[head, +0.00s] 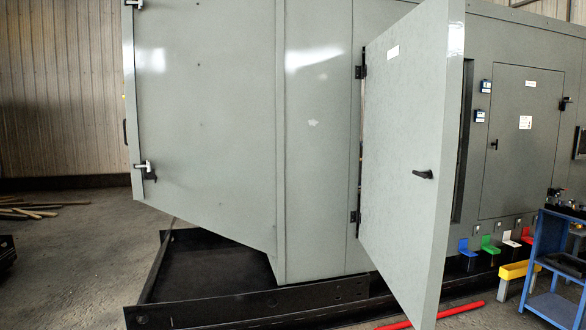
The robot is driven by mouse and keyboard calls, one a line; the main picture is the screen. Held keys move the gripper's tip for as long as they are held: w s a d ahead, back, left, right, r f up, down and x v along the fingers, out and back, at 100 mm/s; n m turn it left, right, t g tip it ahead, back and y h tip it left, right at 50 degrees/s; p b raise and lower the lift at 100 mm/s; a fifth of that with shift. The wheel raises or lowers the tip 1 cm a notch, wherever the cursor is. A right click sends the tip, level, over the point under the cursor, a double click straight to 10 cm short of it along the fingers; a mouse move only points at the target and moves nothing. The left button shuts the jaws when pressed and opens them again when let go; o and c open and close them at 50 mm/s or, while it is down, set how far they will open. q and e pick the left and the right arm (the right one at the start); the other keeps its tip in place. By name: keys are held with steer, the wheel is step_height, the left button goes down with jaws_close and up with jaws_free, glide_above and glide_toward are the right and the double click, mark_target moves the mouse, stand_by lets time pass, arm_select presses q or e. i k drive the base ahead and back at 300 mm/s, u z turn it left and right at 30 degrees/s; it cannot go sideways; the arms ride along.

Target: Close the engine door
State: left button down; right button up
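A tall grey door (410,150) stands open on the grey enclosure (315,150). It is hinged along its left edge and swings out toward me, with its free edge at the right. A black handle (423,174) sits near its free edge, and a small white label is near its top. A dark opening (464,140) shows just behind the free edge; the rest of the opening is hidden by the door. Neither of my grippers is in view.
A shut door (522,140) lies further right. Coloured brackets (487,245), a yellow step (519,270) and a blue cart (553,265) stand at the lower right. A red bar (460,310) lies on the floor by the door. Bare floor (60,260) is at the left.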

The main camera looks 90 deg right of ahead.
mark_target(413, 72)
steer(key=u, duration=0.6)
steer(key=i, duration=0.15)
steer(key=z, duration=2.2)
steer(key=i, duration=0.3)
steer(key=z, duration=2.2)
steer(key=i, duration=1.75)
steer(key=u, duration=0.4)
